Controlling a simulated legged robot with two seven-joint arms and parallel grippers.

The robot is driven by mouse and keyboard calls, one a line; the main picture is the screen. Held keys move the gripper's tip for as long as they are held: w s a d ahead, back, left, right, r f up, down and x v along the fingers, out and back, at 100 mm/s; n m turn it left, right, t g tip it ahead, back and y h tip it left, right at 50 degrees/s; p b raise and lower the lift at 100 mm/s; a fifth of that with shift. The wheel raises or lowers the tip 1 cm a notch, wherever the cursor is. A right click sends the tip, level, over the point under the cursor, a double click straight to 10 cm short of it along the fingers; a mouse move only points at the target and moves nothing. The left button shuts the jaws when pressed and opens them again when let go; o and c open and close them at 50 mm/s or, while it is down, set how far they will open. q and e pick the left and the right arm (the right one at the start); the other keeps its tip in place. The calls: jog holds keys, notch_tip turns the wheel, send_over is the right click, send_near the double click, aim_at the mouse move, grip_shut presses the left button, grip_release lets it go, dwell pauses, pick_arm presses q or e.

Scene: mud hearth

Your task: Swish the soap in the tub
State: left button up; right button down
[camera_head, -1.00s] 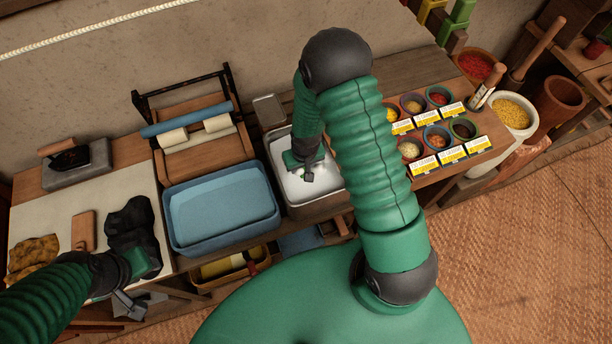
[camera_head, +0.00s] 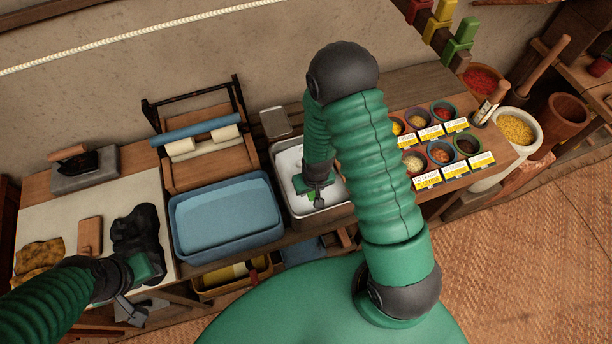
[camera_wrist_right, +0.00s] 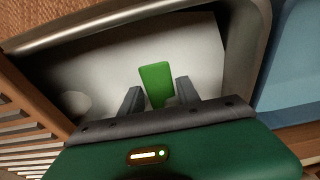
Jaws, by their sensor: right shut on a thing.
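The tub (camera_head: 278,158) is a metal basin with a pale, whitish inside, right of the blue basin. My right gripper (camera_head: 318,198) reaches down into it from above. In the right wrist view my right gripper (camera_wrist_right: 160,95) is shut on a green bar of soap (camera_wrist_right: 156,80), which stands up between its two dark fingers. The tub's rim (camera_wrist_right: 120,22) curves around it there. The soap's lower part is hidden by the gripper body. My left gripper (camera_head: 132,308) hangs at the bench's front edge at lower left; its jaws are too small to judge.
A blue basin (camera_head: 225,248) stands left of the tub. Several small bowls of coloured powder (camera_head: 440,156) with labels sit to the right. A dark cloth (camera_head: 137,232) and a wooden block (camera_head: 90,236) lie at left. A small metal tray (camera_head: 275,122) lies behind the tub.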

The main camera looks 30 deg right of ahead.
jog(key=shift+s+a, duration=0.1)
jog(key=shift+s, duration=0.35)
jog(key=w, duration=0.3)
jog(key=w+d, duration=0.1)
jog(key=w, duration=0.2)
jog(key=w+d+b, duration=0.1)
jog(key=w, duration=0.2)
jog(key=shift+d+f, duration=0.1)
jog(key=shift+d, duration=0.05)
jog(key=shift+w, duration=0.3)
jog(key=s, duration=0.2)
jog(key=s+a+p, duration=0.1)
jog(key=s, duration=0.2)
jog(key=shift+a, duration=0.1)
jog(key=shift+w, duration=0.1)
jog(key=shift+r+p, duration=0.45)
jog(key=shift+p, duration=0.05)
notch_tip(320, 180, up, 16)
jog(key=p, duration=1.3)
jog(key=shift+r, duration=0.15)
